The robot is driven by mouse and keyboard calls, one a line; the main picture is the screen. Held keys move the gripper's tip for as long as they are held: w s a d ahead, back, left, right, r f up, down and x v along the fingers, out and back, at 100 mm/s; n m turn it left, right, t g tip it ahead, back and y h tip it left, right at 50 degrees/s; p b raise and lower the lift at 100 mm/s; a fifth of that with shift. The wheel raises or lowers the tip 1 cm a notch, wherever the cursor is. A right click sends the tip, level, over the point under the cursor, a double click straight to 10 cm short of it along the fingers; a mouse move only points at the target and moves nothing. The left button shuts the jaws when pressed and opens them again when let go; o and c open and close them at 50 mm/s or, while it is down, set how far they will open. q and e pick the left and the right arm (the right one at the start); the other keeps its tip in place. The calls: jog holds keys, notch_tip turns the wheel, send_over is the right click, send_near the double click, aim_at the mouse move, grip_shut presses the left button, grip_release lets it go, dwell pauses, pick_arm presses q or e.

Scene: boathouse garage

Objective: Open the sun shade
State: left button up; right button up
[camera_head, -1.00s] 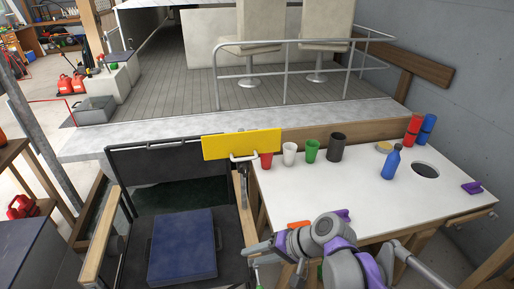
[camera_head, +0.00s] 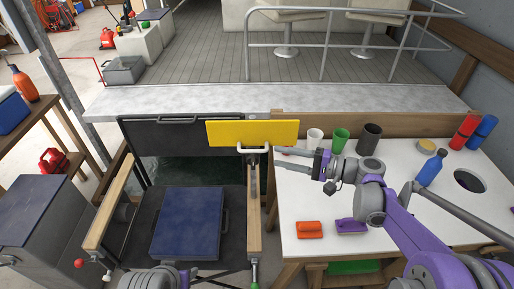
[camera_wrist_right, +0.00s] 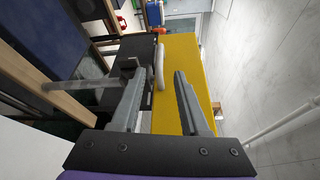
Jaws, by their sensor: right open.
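A flat yellow panel (camera_head: 252,131) with a white bar handle (camera_head: 253,150) stands upright at the far edge of the work area; I take it as the sun shade. My right gripper (camera_head: 275,157) is open and empty, close to the right of the handle. In the right wrist view, the handle (camera_wrist_right: 159,65) shows between the open fingers (camera_wrist_right: 154,75), beyond their tips, with the yellow panel (camera_wrist_right: 180,55) behind it. I see no contact. A grey part of my left arm shows at the bottom edge in the head view; its fingers are unclear.
The white table (camera_head: 300,205) holds a white cup (camera_head: 315,139), green cup (camera_head: 339,140), dark cup (camera_head: 369,139), blue bottle (camera_head: 430,169), and orange (camera_head: 310,230) and purple (camera_head: 351,226) items. A dark blue cushion (camera_head: 187,222) lies left, between wooden rails (camera_head: 108,205).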

aim_at(254, 150)
jog(key=p+x, duration=0.1)
jog(key=x, duration=0.8)
grip_shut()
dwell(1.2)
